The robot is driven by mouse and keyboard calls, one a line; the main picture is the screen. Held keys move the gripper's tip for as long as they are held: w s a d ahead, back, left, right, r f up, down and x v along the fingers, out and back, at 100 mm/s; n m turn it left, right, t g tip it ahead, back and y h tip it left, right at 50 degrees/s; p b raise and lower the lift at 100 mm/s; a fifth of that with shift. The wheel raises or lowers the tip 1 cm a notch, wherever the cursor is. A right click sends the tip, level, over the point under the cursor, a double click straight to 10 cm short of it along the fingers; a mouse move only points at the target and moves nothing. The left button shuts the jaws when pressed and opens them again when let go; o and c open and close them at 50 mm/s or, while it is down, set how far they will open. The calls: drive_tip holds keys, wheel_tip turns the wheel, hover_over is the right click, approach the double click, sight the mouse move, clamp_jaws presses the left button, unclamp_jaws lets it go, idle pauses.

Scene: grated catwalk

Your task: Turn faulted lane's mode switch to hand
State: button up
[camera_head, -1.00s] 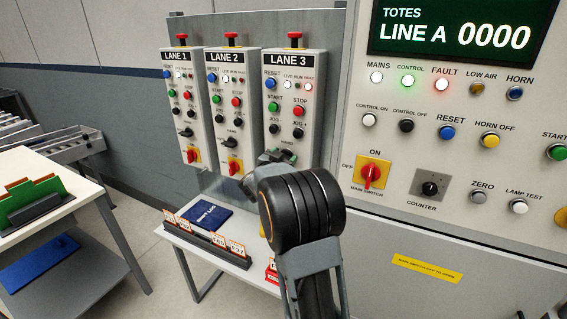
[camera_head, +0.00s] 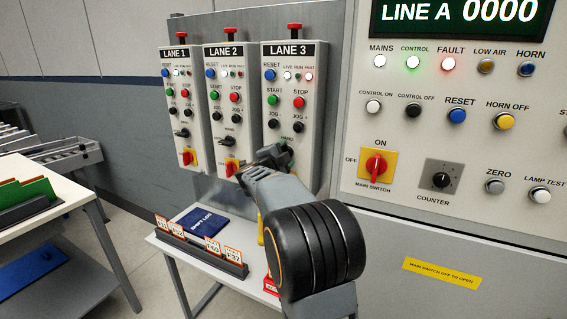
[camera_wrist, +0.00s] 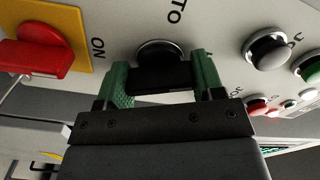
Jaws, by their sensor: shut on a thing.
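The LANE 3 box (camera_head: 294,120) is the rightmost of three lane boxes. Its round-based black mode switch shows in the wrist view (camera_wrist: 160,70), with the letters "TO" beside it. My gripper (camera_wrist: 160,84) has its green fingers on both sides of the switch handle and is shut on it. In the head view my gripper (camera_head: 277,156) is at the lower part of the LANE 3 box and hides the switch. The LANE 3 fault lamp (camera_head: 309,76) looks red. The LANE 2 mode switch (camera_head: 229,141) and LANE 1 mode switch (camera_head: 181,134) are in view.
A red rotary switch on a yellow plate (camera_wrist: 38,50) is close beside my gripper. Push buttons (camera_wrist: 268,50) lie on the other side. The big LINE A panel (camera_head: 420,150) stands right of my arm. A small table with a blue logbook (camera_head: 201,226) is below.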

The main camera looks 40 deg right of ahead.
drive_tip(key=m+b, duration=0.3)
drive_tip(key=m, duration=0.1)
drive_tip(key=shift+f+m, duration=0.1)
drive_tip(key=shift+m, duration=0.3)
idle(0.4)
drive_tip(key=o, duration=0.9)
drive_tip(key=b+v, duration=0.1)
drive_tip(key=v, duration=1.2)
drive_tip(key=shift+s+a, duration=0.2)
drive_tip(key=shift+a, duration=0.1)
